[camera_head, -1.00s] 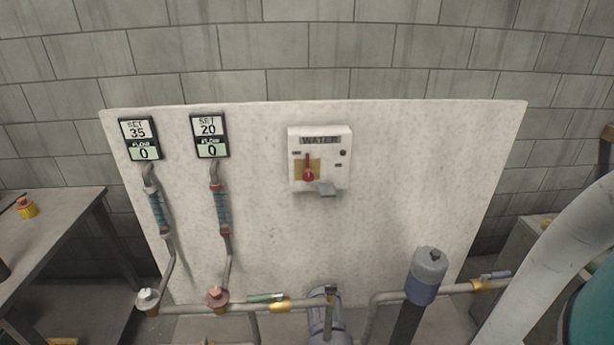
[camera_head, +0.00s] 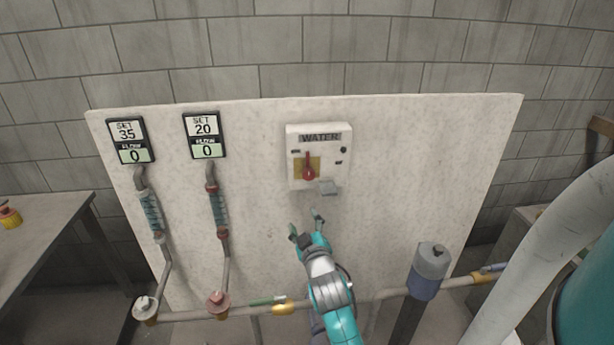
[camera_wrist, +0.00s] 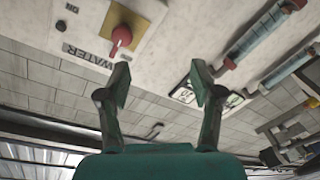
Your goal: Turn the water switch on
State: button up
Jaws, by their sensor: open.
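The water switch box (camera_head: 319,156) is white, labelled WATER, and fixed to the pale panel (camera_head: 420,190). Its red handle (camera_head: 309,166) stands roughly upright on a yellow plate. My gripper (camera_head: 306,224) is open and empty, below the box and apart from it in the head view. In the wrist view the red handle (camera_wrist: 121,37) and its yellow plate show upside down, above and left of my open fingers (camera_wrist: 163,88).
Two displays, SET 35 (camera_head: 130,141) and SET 20 (camera_head: 205,136), each read flow 0, with pipes below. A grey-blue cylinder (camera_head: 429,272) stands at the lower right. A pipe with valves (camera_head: 283,308) runs along the bottom. A table (camera_head: 40,225) is at left.

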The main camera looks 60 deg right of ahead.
jog(key=g+h, duration=0.1)
jog(key=h, duration=0.1)
send_near(309, 177)
jog(key=shift+m, duration=0.3)
jog(key=x, duration=1.1)
jog(key=shift+c, duration=0.3)
jog(key=c, duration=1.1)
